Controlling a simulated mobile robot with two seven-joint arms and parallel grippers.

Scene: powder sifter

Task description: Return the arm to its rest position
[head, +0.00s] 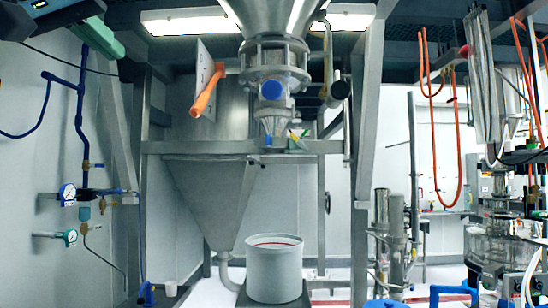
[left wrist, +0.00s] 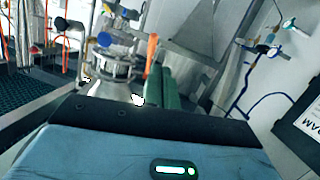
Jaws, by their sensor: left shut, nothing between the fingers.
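My left arm comes in at the top left corner of the head view. Its gripper (head: 108,47) shows as a short green and white shape held high in front of the pale wall. In the left wrist view the two green fingers of my left gripper (left wrist: 164,74) lie close together, shut with nothing between them. Part of the fingers is hidden behind the dark edge of my wrist. No contact between the gripper and the equipment shows. My right gripper is in neither view.
A steel sifter hopper (head: 270,60) with an orange handle (head: 206,92) hangs in a metal frame. A grey bucket (head: 273,268) stands below. Blue pipes and gauges (head: 67,194) line the left wall. Hoses and glassware (head: 495,240) crowd the right.

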